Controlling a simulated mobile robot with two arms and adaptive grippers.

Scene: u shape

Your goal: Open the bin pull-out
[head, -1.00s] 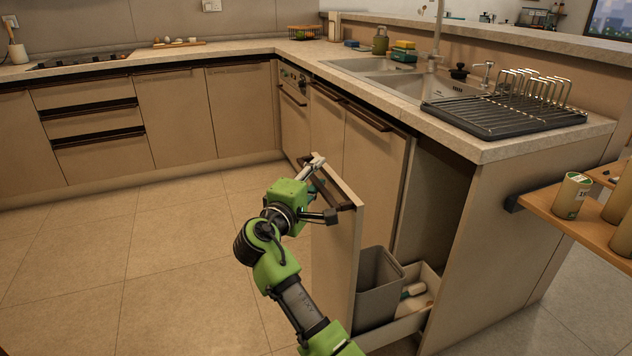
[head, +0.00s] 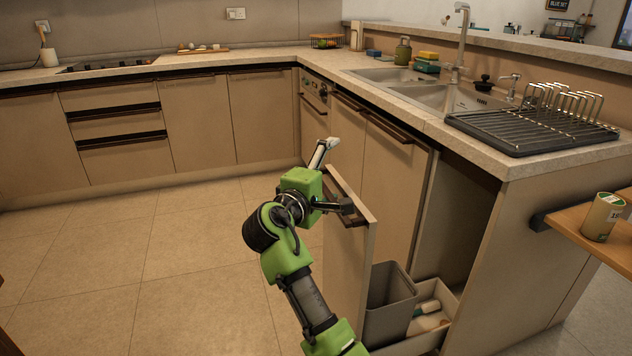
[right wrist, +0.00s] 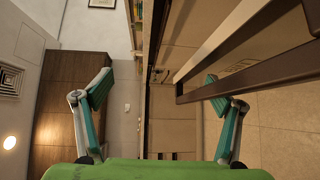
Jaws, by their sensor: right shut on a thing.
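The bin pull-out stands out from the cabinet under the sink counter, its front panel (head: 350,262) well clear of the opening. A grey bin (head: 390,306) stands inside it, with the pale drawer wall (head: 450,299) behind. My right gripper (head: 341,178) is at the top of the panel, shut on the dark handle (head: 352,212). The right wrist view shows the handle (right wrist: 250,78) as a dark bar beside the right finger of the gripper (right wrist: 155,88). The contact itself is partly hidden. My left gripper is not in view.
The counter (head: 480,150) with sink and dish rack (head: 535,128) runs above the pull-out. A wooden shelf (head: 590,240) with a can (head: 602,216) juts in at the right. The tiled floor (head: 160,260) at left is clear.

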